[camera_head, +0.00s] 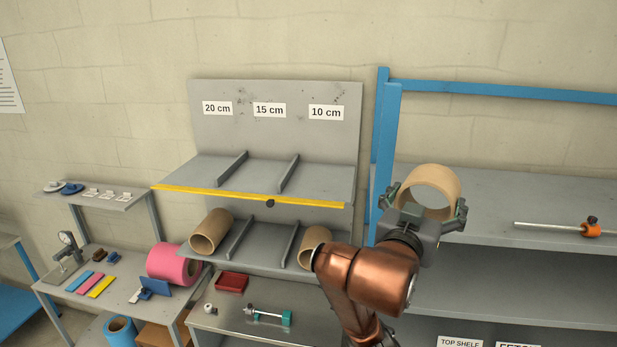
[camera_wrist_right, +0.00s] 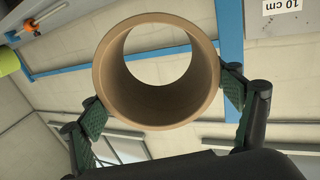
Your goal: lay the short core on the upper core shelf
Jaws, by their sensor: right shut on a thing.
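My right gripper (camera_head: 426,208) is shut on a short brown cardboard core (camera_head: 431,179) and holds it up in front of the grey shelf at right. In the right wrist view the core (camera_wrist_right: 157,98) sits between the two green-padded fingers (camera_wrist_right: 165,112), its open end facing the camera. The upper core shelf (camera_head: 270,178) has a yellow front edge, two dividers and labels for 20 cm, 15 cm and 10 cm. It is empty, to the left of my gripper. My left gripper is out of view.
A lower shelf (camera_head: 262,247) holds a core (camera_head: 211,232) at left and another core (camera_head: 313,246) at right, partly behind my arm. A blue post (camera_head: 384,150) stands between the core shelves and the right rack (camera_head: 490,205). A rod with an orange clamp (camera_head: 590,229) lies on that rack.

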